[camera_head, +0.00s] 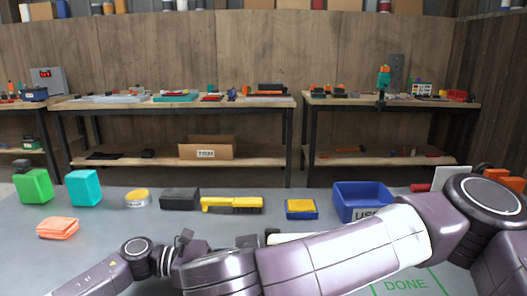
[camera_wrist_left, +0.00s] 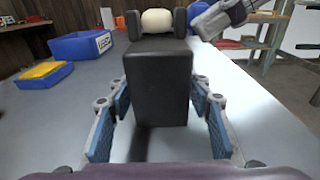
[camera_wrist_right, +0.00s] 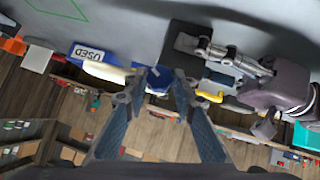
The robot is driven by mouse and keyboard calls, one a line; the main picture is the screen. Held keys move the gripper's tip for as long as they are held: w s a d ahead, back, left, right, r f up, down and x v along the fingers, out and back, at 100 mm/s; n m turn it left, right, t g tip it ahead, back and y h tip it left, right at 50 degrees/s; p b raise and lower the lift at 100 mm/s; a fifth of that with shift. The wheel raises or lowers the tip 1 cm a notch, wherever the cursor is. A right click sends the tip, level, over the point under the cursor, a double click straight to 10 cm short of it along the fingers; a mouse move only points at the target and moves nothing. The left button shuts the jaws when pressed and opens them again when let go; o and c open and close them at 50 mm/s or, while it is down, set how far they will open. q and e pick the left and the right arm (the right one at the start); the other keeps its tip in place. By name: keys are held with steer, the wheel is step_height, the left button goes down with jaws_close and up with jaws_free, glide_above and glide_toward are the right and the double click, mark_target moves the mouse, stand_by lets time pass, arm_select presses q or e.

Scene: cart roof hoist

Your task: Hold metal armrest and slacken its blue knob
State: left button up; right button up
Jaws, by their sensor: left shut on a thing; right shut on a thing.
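The armrest shows in the left wrist view as a black block (camera_wrist_left: 160,88) with a pale rounded bar (camera_wrist_left: 157,20) at its far end. The pale bar shows in the head view (camera_head: 288,238), partly behind my right arm. My left gripper (camera_wrist_left: 160,100) is shut on the black block, a finger on each side. The blue knob (camera_wrist_right: 158,78) sits between the fingertips of my right gripper (camera_wrist_right: 159,76), which is shut on it. The knob also shows in the left wrist view (camera_wrist_left: 197,11), partly covered by the right gripper. In the head view my right arm hides the knob.
A blue bin (camera_head: 362,197) marked USED stands behind my right arm. A yellow-and-blue block (camera_head: 301,209), a yellow brush (camera_head: 232,204), a black block (camera_head: 180,199), a tape roll (camera_head: 137,198) and an orange cloth (camera_head: 58,228) lie on the bench. A green DONE outline (camera_head: 406,284) is at the front right.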

steer(key=shift+n+t+h, duration=0.3)
steer(key=shift+n+h, duration=0.2)
steer(key=shift+h, duration=0.4)
steer(key=o, duration=1)
steer(key=shift+f, duration=0.1)
steer(key=shift+m+y, duration=0.6)
steer(key=shift+y, duration=0.3)
steer(key=shift+d+m+y, duration=0.15)
steer(key=shift+m+y, duration=0.35)
steer(key=shift+y, duration=0.4)
